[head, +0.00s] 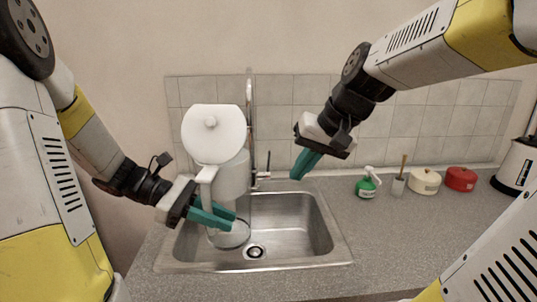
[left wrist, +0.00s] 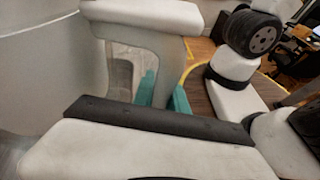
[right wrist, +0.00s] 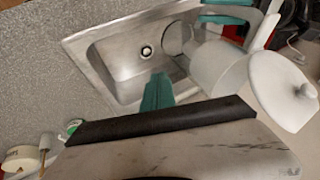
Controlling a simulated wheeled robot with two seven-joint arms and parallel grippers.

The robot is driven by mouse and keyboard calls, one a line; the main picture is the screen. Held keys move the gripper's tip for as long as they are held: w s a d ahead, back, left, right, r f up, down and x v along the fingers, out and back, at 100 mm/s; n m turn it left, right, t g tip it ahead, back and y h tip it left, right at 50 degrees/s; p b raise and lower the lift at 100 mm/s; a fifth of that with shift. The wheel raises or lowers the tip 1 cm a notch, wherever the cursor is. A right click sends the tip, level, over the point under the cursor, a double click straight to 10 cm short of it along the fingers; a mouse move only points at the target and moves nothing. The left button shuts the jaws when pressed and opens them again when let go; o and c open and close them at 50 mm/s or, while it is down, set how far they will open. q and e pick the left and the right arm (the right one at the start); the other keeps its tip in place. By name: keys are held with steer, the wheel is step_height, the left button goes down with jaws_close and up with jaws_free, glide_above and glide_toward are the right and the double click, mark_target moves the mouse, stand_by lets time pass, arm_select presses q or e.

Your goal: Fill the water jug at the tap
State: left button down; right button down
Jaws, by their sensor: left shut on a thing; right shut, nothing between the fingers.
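I cannot tell whether water runs or whether the jug touches the sink floor. My right gripper (head: 304,164) is shut and empty, above and right of the lever.
The steel sink (head: 320,225) has a drain (head: 255,251), and its right part is empty. On the counter to the right stand a green spray bottle (head: 367,183), a brush in a holder (head: 398,186), a cream pot (head: 425,182), a red pot (head: 460,179) and a kettle (head: 514,168).

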mark_target(268, 165)
steer(key=w+a+f+m+y, duration=0.1)
steer(key=w+f+y, duration=0.15)
steer(key=w, duration=0.95)
steer(key=w+a+f+m+y, duration=0.15)
steer(key=w+y, duration=0.25)
steer(key=w, duration=0.8)
steer(key=w+d+f+m+t+y, duration=0.2)
steer(key=w+d+f, duration=0.3)
steer(key=w, duration=0.2)
steer(key=w+d+f+m+t+y, duration=0.25)
steer(key=w+d+f, duration=0.2)
steer(key=w, duration=0.25)
steer(key=w+x, duration=0.1)
steer(key=x, duration=0.9)
steer(key=shift+n, duration=0.4)
steer(key=shift+s+d+r, duration=0.1)
steer(key=shift+s, duration=1)
steer(key=shift+s+d, duration=0.1)
steer(key=shift+s, duration=1)
